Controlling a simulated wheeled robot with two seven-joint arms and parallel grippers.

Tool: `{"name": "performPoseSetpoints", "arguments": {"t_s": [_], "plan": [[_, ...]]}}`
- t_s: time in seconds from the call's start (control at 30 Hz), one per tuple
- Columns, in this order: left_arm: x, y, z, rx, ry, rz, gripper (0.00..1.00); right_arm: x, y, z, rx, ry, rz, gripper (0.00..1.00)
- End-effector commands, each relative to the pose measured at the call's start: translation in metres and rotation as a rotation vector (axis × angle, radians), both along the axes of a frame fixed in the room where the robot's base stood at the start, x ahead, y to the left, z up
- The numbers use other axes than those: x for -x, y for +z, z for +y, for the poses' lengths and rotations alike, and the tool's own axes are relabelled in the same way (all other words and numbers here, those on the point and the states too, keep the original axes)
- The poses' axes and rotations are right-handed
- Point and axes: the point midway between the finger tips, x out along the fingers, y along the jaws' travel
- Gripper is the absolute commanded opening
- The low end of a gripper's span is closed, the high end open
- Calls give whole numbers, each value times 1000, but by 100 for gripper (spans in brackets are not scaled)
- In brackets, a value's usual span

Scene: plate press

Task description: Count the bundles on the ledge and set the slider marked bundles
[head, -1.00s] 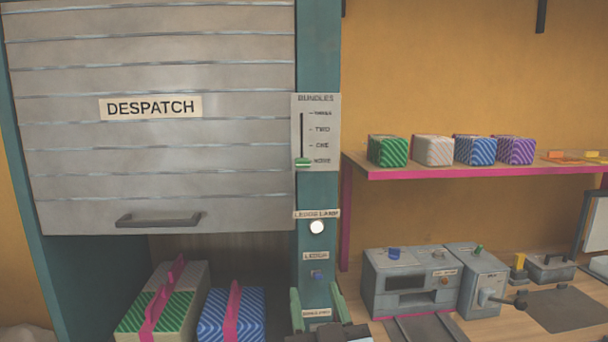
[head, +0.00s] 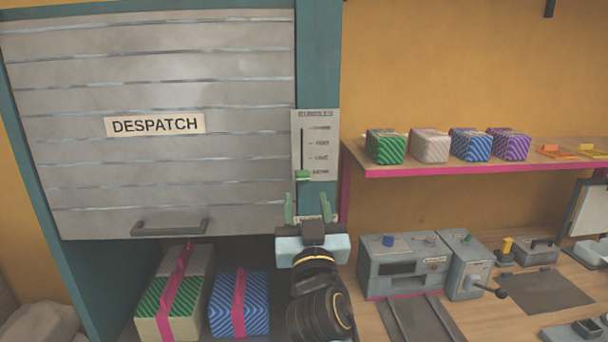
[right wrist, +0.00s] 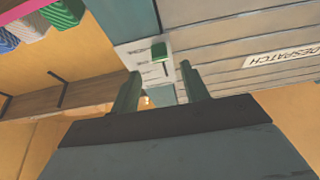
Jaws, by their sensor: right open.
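The slider panel marked BUNDLES (head: 326,150) is on the teal post right of the shutter. Its green knob (head: 302,175) sits at the lowest mark, NONE. My right gripper (head: 308,207) is open and empty, just below the knob. In the right wrist view, the knob (right wrist: 159,51) shows just beyond the open fingertips (right wrist: 160,70), with no clear contact. On the ledge under the shutter are a green-striped bundle (head: 151,302) and a blue-striped bundle (head: 256,290), both with pink straps. A pale part behind the green stripes may be a separate bundle; I cannot tell.
The DESPATCH shutter (head: 240,95) is partly raised, with a handle (head: 170,227) at its bottom. A pink-edged shelf (head: 430,171) to the right holds several striped blocks. A grey machine (head: 400,268) stands on the bench below. My right arm hides the lower post.

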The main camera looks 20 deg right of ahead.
Motion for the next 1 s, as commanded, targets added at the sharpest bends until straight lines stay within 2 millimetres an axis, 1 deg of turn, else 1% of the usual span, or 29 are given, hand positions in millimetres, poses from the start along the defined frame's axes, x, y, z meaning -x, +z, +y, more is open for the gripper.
{"name": "performPoseSetpoints", "arguments": {"t_s": [0.03, 0.1, 0.2, 0.3, 0.43, 0.67, 0.7, 1.0], "plan": [[0, 7, 0, 0, 0, 0, 0, -10, 8, -3, 4, -2, -1, 45], [0, 10, 0, 0, 0, 0, 0, -21, 12, -6, 3, -1, 0, 45], [0, 14, 0, 0, 0, 0, 0, -33, 16, -9, 2, -1, 0, 45], [0, 16, 0, 0, 0, 0, 0, -41, 19, -11, 1, -2, 0, 45], [0, 17, 0, 0, 0, 0, 0, -46, 20, -13, -1, -1, 1, 45], [-1, 17, 0, 0, 0, -1, 0, -47, 19, -13, -1, -1, 1, 45], [-1, 17, 0, 0, 0, -1, 0, -47, 19, -13, -1, -1, 1, 44], [-1, 17, -1, 1, 0, -1, 0, -46, 19, -13, 1, 0, 1, 5]]}}
